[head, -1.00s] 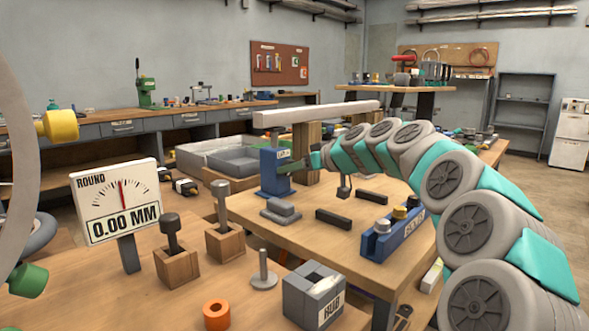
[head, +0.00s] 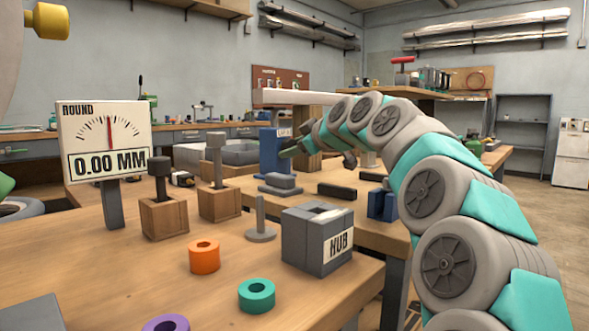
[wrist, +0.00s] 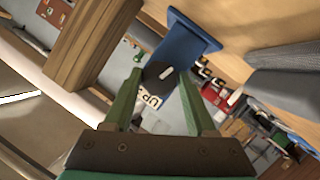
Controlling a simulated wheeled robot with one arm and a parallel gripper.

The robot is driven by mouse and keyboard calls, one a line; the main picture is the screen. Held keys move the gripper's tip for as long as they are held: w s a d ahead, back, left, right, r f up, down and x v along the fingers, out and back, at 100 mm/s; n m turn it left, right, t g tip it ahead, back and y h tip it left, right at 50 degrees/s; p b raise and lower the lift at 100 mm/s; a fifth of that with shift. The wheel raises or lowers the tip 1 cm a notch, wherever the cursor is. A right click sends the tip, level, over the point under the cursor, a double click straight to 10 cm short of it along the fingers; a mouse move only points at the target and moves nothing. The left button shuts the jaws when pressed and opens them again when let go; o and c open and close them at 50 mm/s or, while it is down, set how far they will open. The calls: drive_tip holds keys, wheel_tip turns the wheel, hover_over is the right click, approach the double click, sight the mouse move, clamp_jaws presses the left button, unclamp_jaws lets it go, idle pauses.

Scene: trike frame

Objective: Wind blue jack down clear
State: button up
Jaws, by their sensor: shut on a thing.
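The blue jack (head: 270,150) stands on the far part of the workbench, below a long pale beam (head: 290,97). Its top looks lower than the beam's underside, but the head view does not show the exact gap. In the wrist view the blue jack (wrist: 192,30) lies beyond my fingers, with a dark round knob (wrist: 158,76) and a partly hidden "UP" label. My gripper (wrist: 160,78) is shut on the dark knob, one green finger on each side. In the head view my gripper (head: 290,148) is at the jack's right side, its grip partly hidden.
A wooden post (head: 308,113) stands under the beam, close behind my wrist. Nearer are a grey HUB block (head: 306,242), orange (head: 204,257) and teal (head: 257,295) rings, and a ROUND gauge (head: 104,140) reading 0.00 MM. Dark bars lie right of the jack.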

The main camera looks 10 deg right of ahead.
drive_tip(key=shift+s+n+t+b, duration=0.1)
drive_tip(key=shift+n+t+b, duration=0.4)
drive_tip(key=shift+n, duration=0.5)
drive_tip(key=shift+f+n+h, duration=0.1)
drive_tip(key=shift+n+h, duration=0.2)
drive_tip(key=shift+n, duration=0.1)
drive_tip(key=o, duration=1.4)
drive_tip(key=shift+p+v, duration=0.35)
drive_tip(key=shift+v, duration=3.5)
